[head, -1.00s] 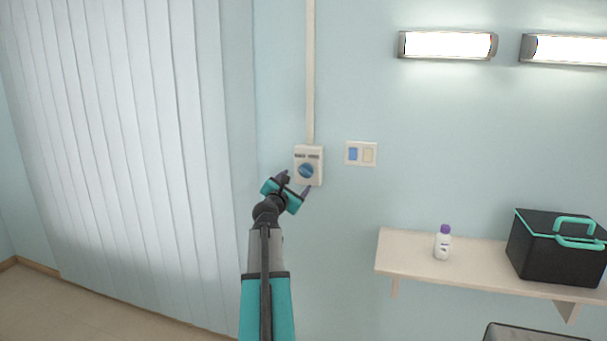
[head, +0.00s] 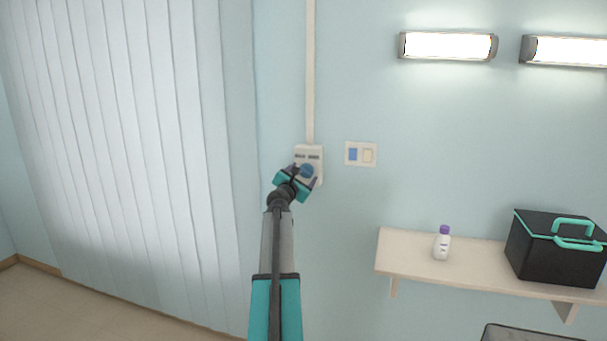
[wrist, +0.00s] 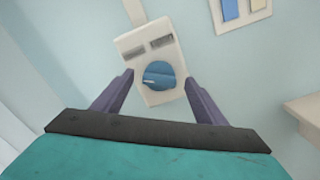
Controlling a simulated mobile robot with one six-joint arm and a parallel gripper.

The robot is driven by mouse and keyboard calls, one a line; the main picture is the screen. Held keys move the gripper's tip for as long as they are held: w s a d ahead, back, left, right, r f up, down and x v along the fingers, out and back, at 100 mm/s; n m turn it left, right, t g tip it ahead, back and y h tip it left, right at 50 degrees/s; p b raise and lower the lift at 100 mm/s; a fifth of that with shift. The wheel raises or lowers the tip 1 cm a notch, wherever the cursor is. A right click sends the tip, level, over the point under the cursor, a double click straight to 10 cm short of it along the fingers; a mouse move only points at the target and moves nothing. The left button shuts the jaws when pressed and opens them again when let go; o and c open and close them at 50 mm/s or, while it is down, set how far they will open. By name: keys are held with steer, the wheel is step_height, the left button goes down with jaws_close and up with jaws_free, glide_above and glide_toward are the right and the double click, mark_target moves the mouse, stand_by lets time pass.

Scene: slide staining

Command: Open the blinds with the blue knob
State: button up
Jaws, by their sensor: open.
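The blue knob (head: 307,171) sits on a white control box (head: 315,153) on the wall, below a vertical conduit. In the wrist view the round knob (wrist: 158,75) lies between and just beyond my open fingers, on the box (wrist: 133,40) with two dark labels above it. My gripper (head: 303,178) is open and empty, right at the knob; it also shows in the wrist view (wrist: 160,88). I cannot tell whether a finger touches the knob. The vertical blinds (head: 130,150) hang at the left, with their slats closed.
A switch plate (head: 361,154) with a blue and a cream switch is right of the box. A shelf (head: 400,263) at the right holds a purple-capped bottle (head: 442,243) and a black box (head: 555,250). Two lamps (head: 447,46) are lit above.

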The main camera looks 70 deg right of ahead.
steer(key=shift+d, duration=0.95)
steer(key=shift+c, duration=0.2)
steer(key=shift+f, duration=0.1)
steer(key=c, duration=1)
